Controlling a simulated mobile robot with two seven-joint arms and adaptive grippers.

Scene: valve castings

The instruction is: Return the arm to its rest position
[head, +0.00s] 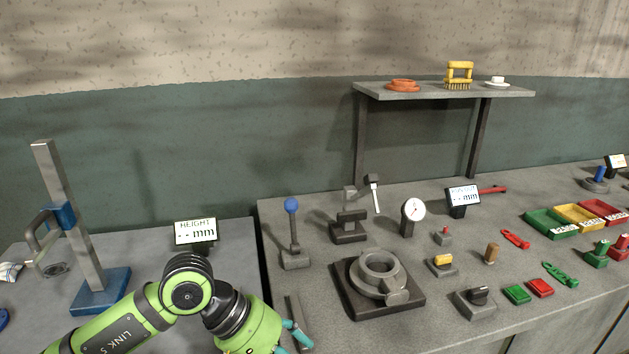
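My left arm (130,325), green with black joints, comes in from the lower left and bends over at a raised elbow. It ends near the bottom edge, over the front of the gap between the two benches. My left gripper (296,335) shows only as teal finger parts at the bottom edge. Its lower part is cut off, so I cannot tell whether it is open or shut. No held thing shows. My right gripper is out of view.
A height stand (85,250) and a height display (196,233) are on the left bench. A valve casting (379,272) sits on a dark plate right of my gripper. A blue-knobbed lever (292,235) stands behind the gripper. Coloured bins (549,224) are at right.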

